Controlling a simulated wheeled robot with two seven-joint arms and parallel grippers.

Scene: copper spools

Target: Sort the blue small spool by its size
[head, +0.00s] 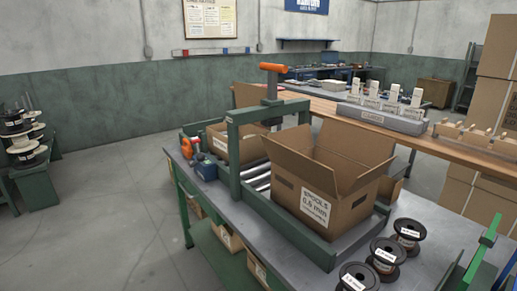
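An open cardboard box (326,188) labelled "SPOOLS" with a size that looks like 0.6 mm stands on the grey workbench, its flaps spread. A second open cardboard box (250,148) sits behind the green frame on the same bench. Dark spools with white labels stand at the bench's front right: one far (409,236), one in the middle (387,257) and one near (358,277), partly cut off by the picture's lower edge. Their label text is too small to read. I cannot make out a blue spool. Neither of my grippers shows.
A green frame (233,150) with an orange-topped post (273,67) stands over rollers (257,177) beside the labelled box. A green bracket (483,252) rises at the right edge. More spools (22,137) sit on a stand at far left. Bench surface near the spools is partly free.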

